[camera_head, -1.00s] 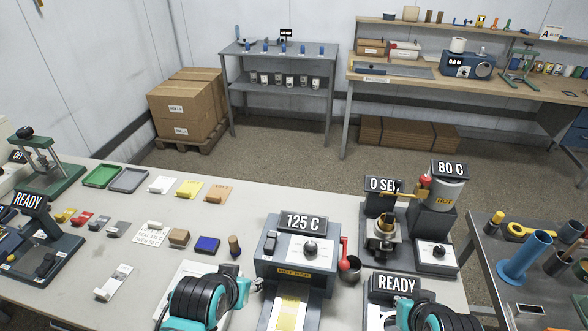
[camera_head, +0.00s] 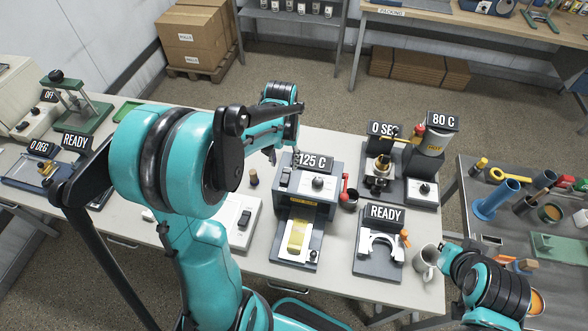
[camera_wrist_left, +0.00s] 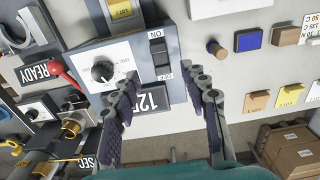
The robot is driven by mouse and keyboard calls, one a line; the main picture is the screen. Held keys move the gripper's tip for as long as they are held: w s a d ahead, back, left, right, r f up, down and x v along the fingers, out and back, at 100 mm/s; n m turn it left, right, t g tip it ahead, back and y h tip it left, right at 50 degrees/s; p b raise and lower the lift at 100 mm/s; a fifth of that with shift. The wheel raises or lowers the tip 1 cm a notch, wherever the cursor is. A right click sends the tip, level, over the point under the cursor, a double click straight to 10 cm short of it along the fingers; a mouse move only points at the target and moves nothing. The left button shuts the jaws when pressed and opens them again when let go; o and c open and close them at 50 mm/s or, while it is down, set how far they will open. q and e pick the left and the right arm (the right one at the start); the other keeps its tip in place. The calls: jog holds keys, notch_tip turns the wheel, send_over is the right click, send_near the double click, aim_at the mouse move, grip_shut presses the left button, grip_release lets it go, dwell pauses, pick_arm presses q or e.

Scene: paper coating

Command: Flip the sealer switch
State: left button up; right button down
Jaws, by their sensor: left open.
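The sealer (camera_head: 307,184) is a grey-blue machine with a 125 C sign, a dial and a red lever, on the table in the head view. I cannot tell which side is pressed. My left gripper (camera_head: 284,150) is above the sealer's back left edge. In the left wrist view its fingers (camera_wrist_left: 164,88) are apart and empty, with the switch between and beyond the tips. My right gripper (camera_head: 444,252) is by a white mug (camera_head: 426,262); its fingers are unclear.
A yellow strip (camera_head: 297,236) lies on the sealer's front bed. A clamp stand marked READY (camera_head: 383,252) and an 80 C pot station (camera_head: 423,190) stand to its right. A wooden-handled stamp (camera_head: 253,178) and a white switch box (camera_head: 238,221) are to its left.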

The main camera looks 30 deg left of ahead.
aim_at(285, 177)
pick_arm(q)
notch_tip(285, 177, down, 8)
jog(key=shift+r+b, duration=0.1)
jog(key=shift+b, duration=0.55)
